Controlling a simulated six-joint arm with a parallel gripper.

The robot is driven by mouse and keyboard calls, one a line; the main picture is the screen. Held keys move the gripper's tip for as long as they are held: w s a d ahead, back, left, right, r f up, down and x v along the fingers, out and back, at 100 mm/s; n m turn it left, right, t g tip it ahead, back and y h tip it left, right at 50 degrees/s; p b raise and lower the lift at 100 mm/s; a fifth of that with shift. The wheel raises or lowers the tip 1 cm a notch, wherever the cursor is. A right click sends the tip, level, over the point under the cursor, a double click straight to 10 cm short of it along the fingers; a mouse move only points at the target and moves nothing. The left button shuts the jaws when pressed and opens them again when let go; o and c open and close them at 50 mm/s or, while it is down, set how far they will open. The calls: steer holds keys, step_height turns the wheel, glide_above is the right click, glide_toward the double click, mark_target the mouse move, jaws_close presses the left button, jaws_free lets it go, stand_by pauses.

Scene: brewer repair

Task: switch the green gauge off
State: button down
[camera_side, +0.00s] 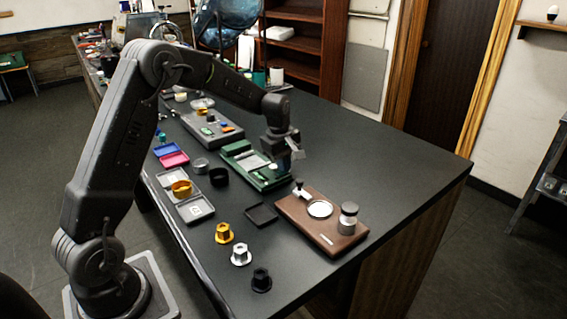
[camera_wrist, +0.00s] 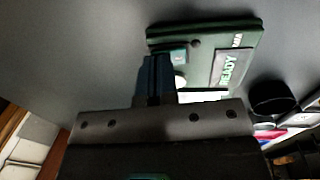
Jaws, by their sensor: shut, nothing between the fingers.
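The green gauge (camera_side: 238,149) lies on the dark bench in the side view, with a pale panel on its top. It also shows in the wrist view (camera_wrist: 205,38), where a label reading "READY" faces up. My gripper (camera_side: 285,164) is over the gauge's right end in the side view. In the wrist view its fingers (camera_wrist: 157,62) are closed together, empty, and overlap the near edge of the gauge, next to a round white part. I cannot tell whether they touch the gauge. The fingers hide part of its near edge.
A brown board (camera_side: 290,210) with a white disc and a metal knob stands in front of the gauge. A grey device (camera_side: 228,137) lies behind. The bench to the right is clear.

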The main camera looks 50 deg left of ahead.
mark_target(279, 172)
steer(key=shift+f, duration=0.55)
steer(key=shift+s, duration=0.1)
steer(key=shift+s+r, duration=0.1)
steer(key=shift+s, duration=0.6)
step_height(279, 172, up, 14)
steer(key=s, duration=0.1)
steer(key=shift+s+r, duration=0.15)
steer(key=shift+r, duration=0.1)
steer(key=shift+w+r, duration=0.15)
steer(key=shift+w, duration=0.45)
